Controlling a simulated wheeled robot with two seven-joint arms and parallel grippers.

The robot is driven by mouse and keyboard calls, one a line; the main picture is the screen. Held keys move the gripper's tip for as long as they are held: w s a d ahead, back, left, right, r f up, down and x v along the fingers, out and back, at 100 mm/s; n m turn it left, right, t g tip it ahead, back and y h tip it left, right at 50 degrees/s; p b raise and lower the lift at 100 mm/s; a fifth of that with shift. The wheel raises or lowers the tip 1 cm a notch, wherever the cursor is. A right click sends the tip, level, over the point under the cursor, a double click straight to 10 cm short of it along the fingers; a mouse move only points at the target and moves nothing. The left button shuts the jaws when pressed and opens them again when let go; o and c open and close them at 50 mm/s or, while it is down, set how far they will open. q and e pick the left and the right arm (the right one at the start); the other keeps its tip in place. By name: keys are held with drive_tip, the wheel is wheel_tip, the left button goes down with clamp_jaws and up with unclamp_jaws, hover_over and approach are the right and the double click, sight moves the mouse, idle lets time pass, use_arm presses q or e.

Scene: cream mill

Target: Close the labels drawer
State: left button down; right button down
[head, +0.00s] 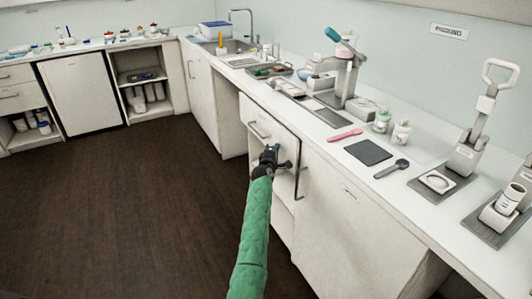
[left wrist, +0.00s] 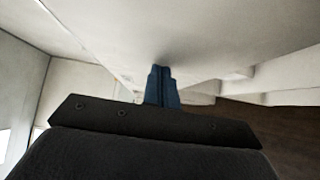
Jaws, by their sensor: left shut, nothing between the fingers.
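My left gripper (head: 275,161) is at the lower part of this front, below the handle. Its blue fingers (left wrist: 161,86) are together and empty in the left wrist view, with the tips close to a pale surface (left wrist: 205,40). Whether they touch it I cannot tell. My right gripper is not in view.
A dark vertical handle (head: 300,182) is just right of my gripper. A large white panel (head: 345,225) is beyond it. The brown floor (head: 140,210) at left is clear.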

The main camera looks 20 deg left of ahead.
sight(282, 147)
use_arm(q)
drive_tip(key=shift+w+d, duration=0.9)
drive_tip(key=shift+w, duration=0.1)
drive_tip(key=shift+r, duration=0.15)
drive_tip(key=shift+w+d+r, duration=0.1)
drive_tip(key=shift+d, duration=0.05)
